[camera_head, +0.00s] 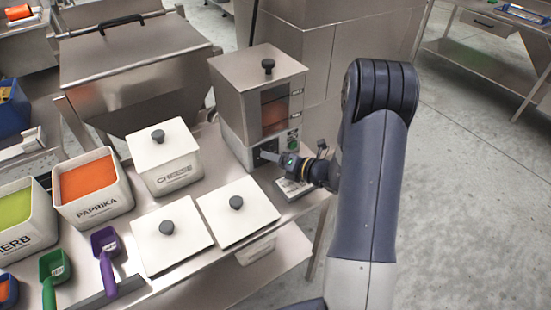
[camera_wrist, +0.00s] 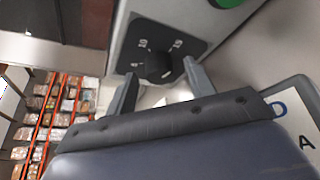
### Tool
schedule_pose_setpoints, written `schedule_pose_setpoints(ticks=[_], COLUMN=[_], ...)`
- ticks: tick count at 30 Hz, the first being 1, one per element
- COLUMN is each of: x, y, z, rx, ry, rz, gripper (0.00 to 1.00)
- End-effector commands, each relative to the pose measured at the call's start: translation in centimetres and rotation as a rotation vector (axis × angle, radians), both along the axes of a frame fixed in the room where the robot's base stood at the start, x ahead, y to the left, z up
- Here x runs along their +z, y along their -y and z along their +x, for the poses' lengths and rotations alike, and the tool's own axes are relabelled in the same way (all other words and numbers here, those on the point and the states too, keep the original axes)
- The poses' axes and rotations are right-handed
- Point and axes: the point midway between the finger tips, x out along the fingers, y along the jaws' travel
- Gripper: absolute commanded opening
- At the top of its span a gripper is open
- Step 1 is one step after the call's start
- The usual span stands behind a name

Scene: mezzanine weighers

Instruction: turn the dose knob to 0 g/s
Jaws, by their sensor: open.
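The dose knob (camera_wrist: 156,66) is a round black knob on a dark dial plate (camera_wrist: 141,36) with pale marks, in the wrist view. The marks are small and turned, and I cannot read its setting for sure. My gripper (camera_wrist: 161,72) is open, one finger on each side of the knob. I cannot tell whether either finger touches it. In the head view, my gripper (camera_head: 272,156) is at the lower front of the steel dispenser (camera_head: 238,95), which shows orange contents through a window. The knob is not clearly visible there.
A green button (camera_head: 294,143) sits on the dispenser front, close to my gripper. A printed card (camera_head: 293,188) lies on the steel table below. White lidded bins (camera_head: 165,155), a paprika bin (camera_head: 92,188) and scoops (camera_head: 105,255) stand to the left. Open floor (camera_head: 465,190) lies right.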

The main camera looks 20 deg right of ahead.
Motion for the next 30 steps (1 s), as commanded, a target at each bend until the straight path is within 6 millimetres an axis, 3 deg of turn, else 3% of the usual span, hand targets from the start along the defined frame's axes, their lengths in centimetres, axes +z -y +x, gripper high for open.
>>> schedule_pose_setpoints(ticks=[2, 18, 30], x=[0.00, 0.01, -0.07], y=[0.02, 0.03, -0.05], z=[-0.01, -0.04, -0.06], rx=[0.000, 0.000, 0.000], ry=[0.000, 0.000, 0.025], rz=[0.000, 0.000, -0.070], gripper=[0.51, 0.08, 0.07])
